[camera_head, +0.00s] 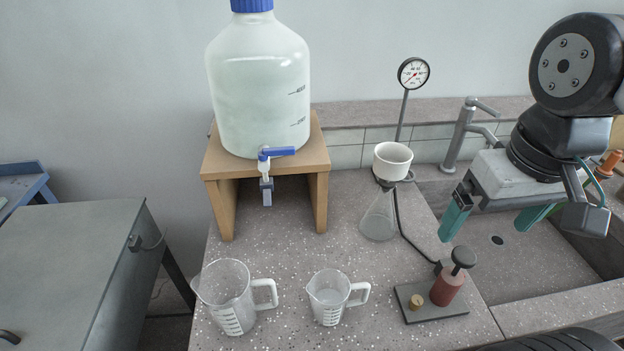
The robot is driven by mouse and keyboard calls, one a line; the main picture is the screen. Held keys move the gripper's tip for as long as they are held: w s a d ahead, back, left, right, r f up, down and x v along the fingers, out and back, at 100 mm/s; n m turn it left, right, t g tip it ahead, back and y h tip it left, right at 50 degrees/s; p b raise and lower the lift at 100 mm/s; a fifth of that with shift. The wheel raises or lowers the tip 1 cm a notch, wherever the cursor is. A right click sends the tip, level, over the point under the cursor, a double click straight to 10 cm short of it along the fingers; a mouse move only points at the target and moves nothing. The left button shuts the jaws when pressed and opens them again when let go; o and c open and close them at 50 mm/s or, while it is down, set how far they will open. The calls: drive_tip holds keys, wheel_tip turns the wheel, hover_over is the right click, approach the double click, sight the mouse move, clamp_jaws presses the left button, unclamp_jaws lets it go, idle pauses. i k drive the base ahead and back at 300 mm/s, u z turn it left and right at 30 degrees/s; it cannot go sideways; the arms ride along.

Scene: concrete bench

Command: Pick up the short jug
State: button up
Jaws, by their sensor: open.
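Behind are a conical flask (379,216) with a white funnel (392,161), a gauge (413,73), a tap (462,135), and a large carboy (259,90) on a wooden stand (318,195).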

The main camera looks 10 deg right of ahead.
sight(329, 291)
drive_tip(key=z, duration=0.05)
drive_tip(key=k, duration=0.5)
drive_tip(key=z, duration=1.3)
drive_tip(key=k, duration=0.7)
drive_tip(key=u, duration=0.75)
drive_tip(key=i, duration=0.5)
drive_tip(key=u, duration=0.05)
